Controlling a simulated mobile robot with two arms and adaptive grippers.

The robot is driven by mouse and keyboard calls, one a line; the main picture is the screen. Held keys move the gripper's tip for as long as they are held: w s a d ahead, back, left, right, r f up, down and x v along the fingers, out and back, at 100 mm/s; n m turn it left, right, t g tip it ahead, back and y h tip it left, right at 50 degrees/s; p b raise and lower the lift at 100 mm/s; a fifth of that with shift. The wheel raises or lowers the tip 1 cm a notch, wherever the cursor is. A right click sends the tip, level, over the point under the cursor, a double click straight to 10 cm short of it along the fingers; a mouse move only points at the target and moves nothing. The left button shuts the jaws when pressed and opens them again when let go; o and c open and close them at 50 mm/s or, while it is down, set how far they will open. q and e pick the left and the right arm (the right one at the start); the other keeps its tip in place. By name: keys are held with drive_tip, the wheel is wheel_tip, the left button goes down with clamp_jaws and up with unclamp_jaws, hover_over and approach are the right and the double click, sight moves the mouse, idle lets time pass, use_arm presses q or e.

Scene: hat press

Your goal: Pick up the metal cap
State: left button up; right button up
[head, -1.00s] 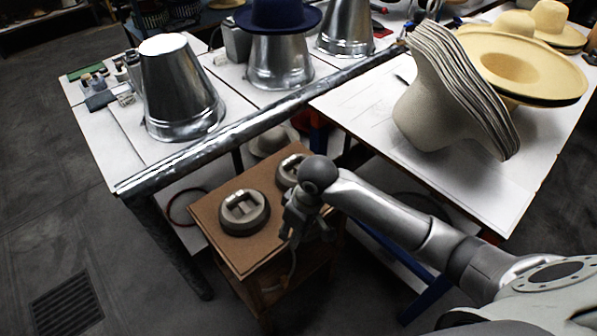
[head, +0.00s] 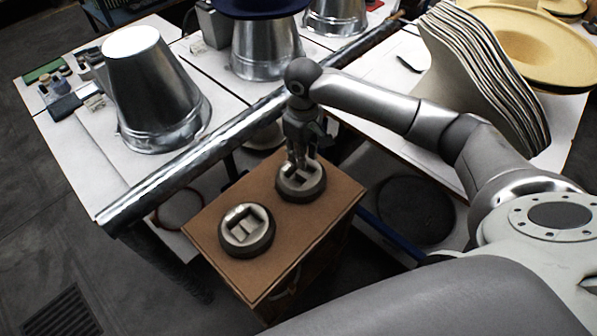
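Two round, dark-rimmed metal caps with pale recessed centres and a bar across each sit on a small wooden stand (head: 213,213). The nearer cap (head: 262,246) is at the stand's left front. The farther cap (head: 311,194) is towards its right back. My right gripper (head: 298,163) points down over the farther cap, with its fingertips at or just above the cap's centre. It hides part of that cap. I cannot tell whether the fingers touch the bar or how far apart they are. My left gripper is out of view.
A metal rail (head: 190,158) runs along the edge of the white table (head: 60,140) behind the stand. Metal cones (head: 155,90) stand there, one under a blue hat (head: 262,8). Stacked felt hats (head: 480,75) are at the right.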

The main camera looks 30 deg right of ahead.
sight(301, 172)
drive_tip(key=shift+s+f, duration=0.15)
drive_tip(key=shift+f, duration=1.1)
wheel_tip(301, 172, down, 5)
drive_tip(key=shift+a+r+p, duration=0.1)
drive_tip(key=shift+a+p, duration=0.05)
drive_tip(key=shift+p, duration=0.2)
drive_tip(key=shift+c, duration=0.3)
clamp_jaws()
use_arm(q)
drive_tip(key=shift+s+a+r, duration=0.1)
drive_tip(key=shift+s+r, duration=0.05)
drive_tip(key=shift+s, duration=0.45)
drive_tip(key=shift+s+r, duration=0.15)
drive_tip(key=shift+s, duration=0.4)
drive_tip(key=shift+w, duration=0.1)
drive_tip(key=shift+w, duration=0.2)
